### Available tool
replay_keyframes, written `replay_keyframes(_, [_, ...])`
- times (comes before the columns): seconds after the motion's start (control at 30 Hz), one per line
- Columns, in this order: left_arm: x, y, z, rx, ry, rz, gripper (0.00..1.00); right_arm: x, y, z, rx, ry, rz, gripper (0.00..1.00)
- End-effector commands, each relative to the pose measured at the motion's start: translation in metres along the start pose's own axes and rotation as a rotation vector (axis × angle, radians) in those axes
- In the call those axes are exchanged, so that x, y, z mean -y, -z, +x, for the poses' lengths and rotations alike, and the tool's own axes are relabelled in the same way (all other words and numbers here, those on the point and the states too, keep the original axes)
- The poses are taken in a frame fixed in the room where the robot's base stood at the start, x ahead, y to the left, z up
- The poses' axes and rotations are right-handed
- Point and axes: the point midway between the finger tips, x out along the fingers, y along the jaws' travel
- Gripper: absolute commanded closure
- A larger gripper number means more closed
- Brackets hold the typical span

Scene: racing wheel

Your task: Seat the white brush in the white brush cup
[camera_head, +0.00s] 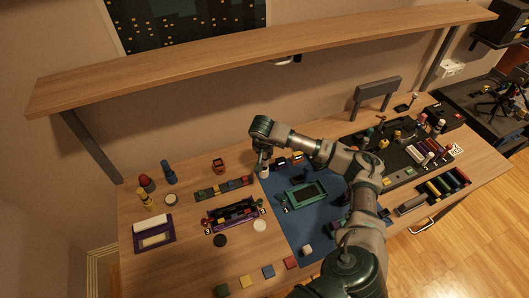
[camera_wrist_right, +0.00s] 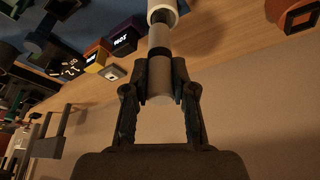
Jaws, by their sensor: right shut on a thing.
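My right gripper (camera_head: 263,158) points down over the table, at the back left edge of the blue mat. In the right wrist view its two fingers (camera_wrist_right: 161,85) are shut on the white brush (camera_wrist_right: 160,75), a pale round handle with dark bands. A wider white round part (camera_wrist_right: 163,9) shows at the far end of the handle, cut off by the frame's top edge. I cannot tell whether it is the brush's head or the white brush cup. In the head view a small pale part (camera_head: 264,173) shows under the gripper. My left gripper is not in view.
Red (camera_head: 146,182), yellow (camera_head: 144,198) and blue (camera_head: 169,173) upright pieces stand at the left. A purple tray (camera_head: 213,222) and a teal tray (camera_head: 290,204) lie near the middle. Small orange and purple boxes (camera_wrist_right: 122,37) stand close to the gripper. A shelf (camera_head: 250,52) runs above.

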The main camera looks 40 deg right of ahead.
Motion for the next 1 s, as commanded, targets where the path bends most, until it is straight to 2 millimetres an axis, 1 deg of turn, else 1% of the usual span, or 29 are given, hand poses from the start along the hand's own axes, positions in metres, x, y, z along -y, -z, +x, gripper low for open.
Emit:
replay_keyframes(0.7, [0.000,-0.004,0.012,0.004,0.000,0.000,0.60,0.000,-0.006,0.017,0.000,0.001,0.000,1.00])
replay_keyframes(0.87, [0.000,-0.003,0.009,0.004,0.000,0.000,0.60,0.000,-0.005,0.015,0.000,0.000,0.000,1.00])
replay_keyframes(1.0, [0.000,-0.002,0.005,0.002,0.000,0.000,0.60,0.000,-0.003,0.009,0.000,0.001,0.000,1.00])
